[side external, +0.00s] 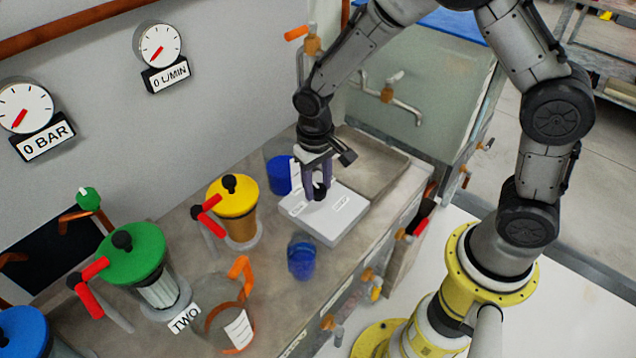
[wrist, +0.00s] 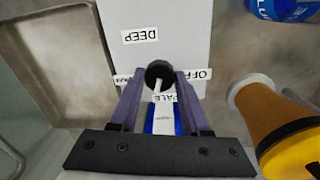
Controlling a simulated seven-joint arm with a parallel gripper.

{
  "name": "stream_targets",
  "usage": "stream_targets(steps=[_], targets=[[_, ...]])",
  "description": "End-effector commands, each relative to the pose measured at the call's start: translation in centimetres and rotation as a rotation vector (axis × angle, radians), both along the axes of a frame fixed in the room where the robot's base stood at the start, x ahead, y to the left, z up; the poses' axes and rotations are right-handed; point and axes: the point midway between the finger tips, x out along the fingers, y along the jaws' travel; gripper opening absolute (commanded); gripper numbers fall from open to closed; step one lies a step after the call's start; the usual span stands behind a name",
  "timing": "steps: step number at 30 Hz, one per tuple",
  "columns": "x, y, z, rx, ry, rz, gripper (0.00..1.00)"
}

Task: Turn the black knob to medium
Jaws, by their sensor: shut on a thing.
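The black knob (side external: 319,193) stands on top of a white box (side external: 345,222) on the bench. My gripper (side external: 318,187) points down over the box with its fingers on either side of the knob. In the wrist view the knob (wrist: 160,70) sits between the two purple fingertips (wrist: 160,80), shut on it. Labels around it read DEEP (wrist: 140,36), OFF (wrist: 201,74) and PALE (wrist: 165,97); a label to the left is mostly hidden by a finger. The knob's white mark appears to point toward PALE.
A blue container (side external: 279,174) stands behind the box and a blue cup (side external: 301,257) in front. Yellow-lidded (side external: 233,196) and green-lidded (side external: 132,253) pumps and a clear orange-handled jug (side external: 222,322) stand left. A sink tray (side external: 372,163) lies behind right. Wall gauges read near zero.

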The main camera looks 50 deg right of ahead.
Motion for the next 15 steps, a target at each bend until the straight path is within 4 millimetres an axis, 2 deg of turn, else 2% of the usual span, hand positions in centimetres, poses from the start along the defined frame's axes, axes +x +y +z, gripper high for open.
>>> stream_targets(steps=[15], targets=[[0.07,0.01,0.11,0.001,0.0,-0.491,0.0]])
